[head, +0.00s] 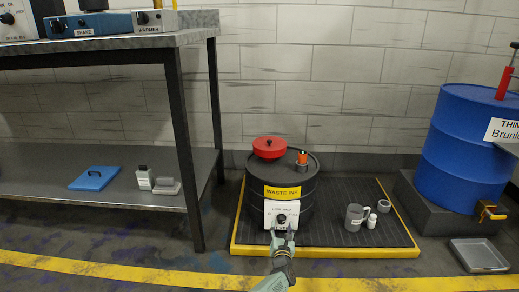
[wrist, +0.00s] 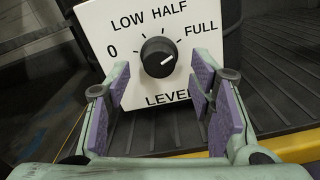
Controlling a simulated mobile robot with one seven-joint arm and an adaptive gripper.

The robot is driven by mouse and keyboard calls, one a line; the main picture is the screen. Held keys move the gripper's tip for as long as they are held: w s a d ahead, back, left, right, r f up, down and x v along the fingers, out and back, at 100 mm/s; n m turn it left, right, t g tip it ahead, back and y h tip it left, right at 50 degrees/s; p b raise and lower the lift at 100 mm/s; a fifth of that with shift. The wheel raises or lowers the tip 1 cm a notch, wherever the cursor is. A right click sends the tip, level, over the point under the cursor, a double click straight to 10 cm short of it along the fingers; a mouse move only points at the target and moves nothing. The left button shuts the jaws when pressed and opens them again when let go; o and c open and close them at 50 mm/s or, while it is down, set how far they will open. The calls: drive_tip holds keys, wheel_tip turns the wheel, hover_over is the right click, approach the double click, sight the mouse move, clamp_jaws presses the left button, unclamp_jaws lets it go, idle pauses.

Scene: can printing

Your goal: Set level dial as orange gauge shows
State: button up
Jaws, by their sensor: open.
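The level dial is a black knob (wrist: 159,57) on a white panel (wrist: 115,32) marked 0, LOW, HALF, FULL and LEVEL. Its white pointer line aims right and slightly up, between HALF and FULL and nearer FULL. The panel is on the front of a black waste ink drum (head: 256,178). A small orange gauge (head: 302,157) stands up from the drum's lid; its reading is too small to tell. My gripper (head: 283,240) is in front of the panel. In the wrist view my open gripper (wrist: 161,85) has its purple pads on either side of the knob, apart from it.
A red lid or funnel (head: 269,147) sits on the drum. The drum stands on a dark yellow-edged mat (head: 335,238) with a grey mug (head: 355,217) and white bottle (head: 372,220). A metal bench (head: 150,200) is left, a blue drum (head: 465,145) right.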

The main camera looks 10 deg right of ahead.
drive_tip(key=p+v, duration=0.6)
drive_tip(key=v, duration=0.2)
drive_tip(key=w+a+r+n+y+p, duration=0.1)
drive_tip(key=r+n, duration=0.4)
drive_tip(key=r, duration=0.7)
drive_tip(key=w+a+r+n+t+y+p, duration=0.1)
drive_tip(key=w+a+r+n+p, duration=0.2)
drive_tip(key=r, duration=0.9)
drive_tip(key=w+a+r+n+y+p, duration=0.1)
drive_tip(key=w+a+r+n+p, duration=0.2)
drive_tip(key=r+n, duration=0.6)
drive_tip(key=shift+w+r+y+p, duration=0.3)
drive_tip(key=shift+w+r+p, duration=0.4)
drive_tip(key=shift+r+p, duration=0.6)
drive_tip(key=shift+r, duration=0.25)
